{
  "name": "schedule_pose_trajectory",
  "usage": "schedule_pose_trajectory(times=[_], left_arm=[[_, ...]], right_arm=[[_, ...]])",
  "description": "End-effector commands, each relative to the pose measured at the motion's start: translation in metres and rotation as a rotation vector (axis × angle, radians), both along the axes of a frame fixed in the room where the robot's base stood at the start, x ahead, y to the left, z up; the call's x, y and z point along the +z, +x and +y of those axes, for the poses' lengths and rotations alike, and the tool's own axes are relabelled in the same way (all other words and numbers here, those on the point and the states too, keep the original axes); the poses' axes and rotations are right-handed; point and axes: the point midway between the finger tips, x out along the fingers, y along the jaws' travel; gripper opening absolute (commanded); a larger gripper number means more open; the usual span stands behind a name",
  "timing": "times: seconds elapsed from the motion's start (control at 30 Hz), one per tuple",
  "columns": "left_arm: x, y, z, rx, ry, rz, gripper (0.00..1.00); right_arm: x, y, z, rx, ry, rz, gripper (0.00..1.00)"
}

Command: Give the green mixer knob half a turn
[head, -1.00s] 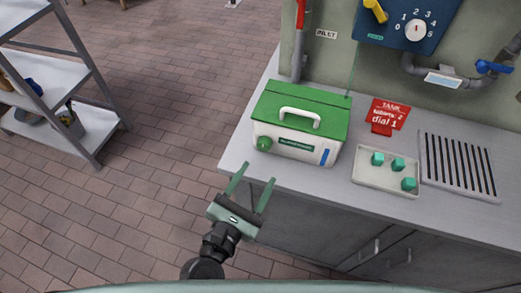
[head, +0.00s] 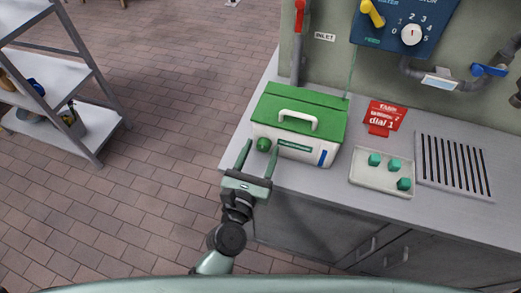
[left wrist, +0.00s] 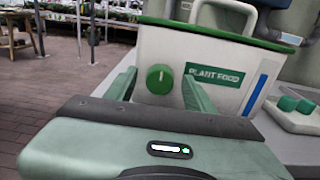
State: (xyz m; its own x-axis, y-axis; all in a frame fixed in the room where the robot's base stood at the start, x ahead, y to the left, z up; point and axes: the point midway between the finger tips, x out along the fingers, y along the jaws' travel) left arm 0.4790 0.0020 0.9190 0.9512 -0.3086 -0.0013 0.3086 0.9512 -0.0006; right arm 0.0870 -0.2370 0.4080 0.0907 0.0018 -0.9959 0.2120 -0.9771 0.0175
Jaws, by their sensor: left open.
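The green mixer knob (head: 263,144) is on the front of a white box with a green lid (head: 300,118), near its left end. The box stands on the grey counter. In the left wrist view the round knob (left wrist: 159,79) has a pale mark near its top and sits beside a "PLANT FOOD" label (left wrist: 215,75). My left gripper (head: 259,160) is open, with its fingers pointing at the box front. In the wrist view the knob appears between the two fingers (left wrist: 160,92), with nothing gripped. My right gripper is not in view.
Right of the box lies a tray (head: 368,184) with several green pieces, beside a slotted drain (head: 455,165). A red card (head: 385,117) stands behind the tray. A blue dial panel (head: 395,25) is on the wall. A shelf (head: 75,75) stands at left on open brick floor.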

Motion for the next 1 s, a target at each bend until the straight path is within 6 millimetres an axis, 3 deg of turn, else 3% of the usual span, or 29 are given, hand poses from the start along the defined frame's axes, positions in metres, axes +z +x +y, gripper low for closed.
schedule_pose_trajectory(times=[0.07, 0.1, 0.27, 0.3, 0.67, 1.0], left_arm=[[0.0, 0.0, 0.0, 0.0, 0.0, 0.0, 0.54], [0.0, 0.0, 0.0, 0.0, 0.0, 0.0, 0.48], [0.0, 0.0, 0.0, 0.0, 0.001, 0.0, 0.04], [0.0, 0.0, 0.0, 0.0, 0.001, 0.0, 0.0], [0.001, 0.0, 0.0, 0.0, 0.056, -0.019, 0.0], [0.002, -0.001, -0.001, -0.001, 0.295, -0.097, 0.0]], right_arm=[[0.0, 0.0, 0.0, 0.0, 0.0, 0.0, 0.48], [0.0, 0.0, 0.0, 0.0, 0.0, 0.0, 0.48], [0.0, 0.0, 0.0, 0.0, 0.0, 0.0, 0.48], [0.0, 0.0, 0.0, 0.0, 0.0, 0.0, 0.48], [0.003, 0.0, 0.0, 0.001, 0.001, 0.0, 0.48], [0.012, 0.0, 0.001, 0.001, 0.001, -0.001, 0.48]])
